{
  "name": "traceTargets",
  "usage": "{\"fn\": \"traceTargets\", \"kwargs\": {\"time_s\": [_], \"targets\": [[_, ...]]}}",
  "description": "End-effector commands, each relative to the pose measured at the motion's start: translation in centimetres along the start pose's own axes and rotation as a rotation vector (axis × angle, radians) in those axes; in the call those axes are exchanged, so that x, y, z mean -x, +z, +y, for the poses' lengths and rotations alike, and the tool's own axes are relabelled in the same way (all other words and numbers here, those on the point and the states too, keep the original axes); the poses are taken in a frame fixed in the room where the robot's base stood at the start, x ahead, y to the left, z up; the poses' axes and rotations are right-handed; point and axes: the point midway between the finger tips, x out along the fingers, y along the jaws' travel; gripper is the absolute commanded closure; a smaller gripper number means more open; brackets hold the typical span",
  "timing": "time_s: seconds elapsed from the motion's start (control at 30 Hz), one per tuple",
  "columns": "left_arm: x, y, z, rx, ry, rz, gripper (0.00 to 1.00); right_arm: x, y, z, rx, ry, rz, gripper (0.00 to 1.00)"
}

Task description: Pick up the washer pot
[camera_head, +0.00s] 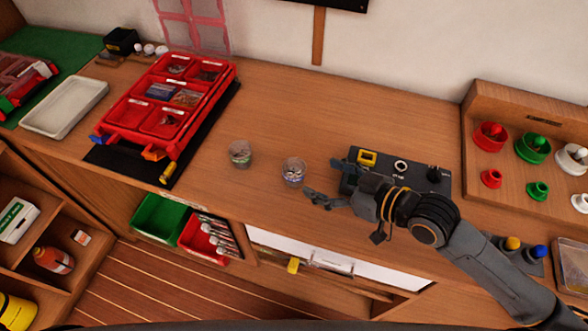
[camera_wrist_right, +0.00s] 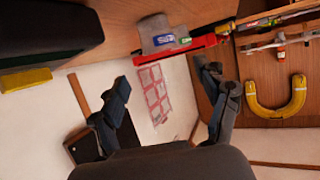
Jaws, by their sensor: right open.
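Two small clear pots stand upright on the wooden bench in the head view. The left pot (camera_head: 240,153) has greyish contents, and the right pot (camera_head: 294,171) has grey and bluish contents. I cannot tell for sure which one holds washers. My right gripper (camera_head: 322,180) is open and empty, just right of the right pot and apart from it. In the right wrist view its two fingers (camera_wrist_right: 164,78) are spread with nothing between them, and no pot can be made out there. My left gripper is not in view.
A red compartment tray (camera_head: 184,75) lies on a black mat left of the pots. A black device (camera_head: 432,178) with a yellow socket stands behind my right gripper. A wooden rack (camera_head: 470,120) with coloured cups is at right. Bench behind the pots is clear.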

Motion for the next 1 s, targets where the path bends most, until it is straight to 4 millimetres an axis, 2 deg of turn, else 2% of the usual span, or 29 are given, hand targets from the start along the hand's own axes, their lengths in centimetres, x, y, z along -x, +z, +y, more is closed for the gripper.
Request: {"fn": "traceTargets", "kwargs": {"time_s": [0.13, 0.33, 0.43, 0.63, 0.9, 0.93, 1.0], "targets": [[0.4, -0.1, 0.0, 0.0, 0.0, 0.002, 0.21, -2.1, -0.1, 0.1, 0.0, 0.002, 0.001, 0.25], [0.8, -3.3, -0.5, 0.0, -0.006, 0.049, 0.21, -3.4, 0.0, -0.1, -0.001, 0.001, 0.0, 0.25], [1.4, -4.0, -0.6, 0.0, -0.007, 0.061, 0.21, -4.9, 0.1, -0.2, -0.003, 0.0, 0.0, 0.25], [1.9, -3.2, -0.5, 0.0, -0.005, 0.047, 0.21, -7.5, 0.4, -0.2, 0.0, 0.001, 0.0, 0.25], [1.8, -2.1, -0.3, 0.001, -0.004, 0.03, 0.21, -7.9, 0.6, -0.2, 0.002, 0.002, -0.001, 0.25], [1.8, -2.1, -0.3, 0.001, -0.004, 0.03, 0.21, -7.9, 0.6, -0.2, 0.002, 0.002, -0.001, 0.27], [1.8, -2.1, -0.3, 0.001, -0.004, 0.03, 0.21, -7.8, 0.6, -0.2, 0.001, 0.002, -0.001, 0.41]]}}
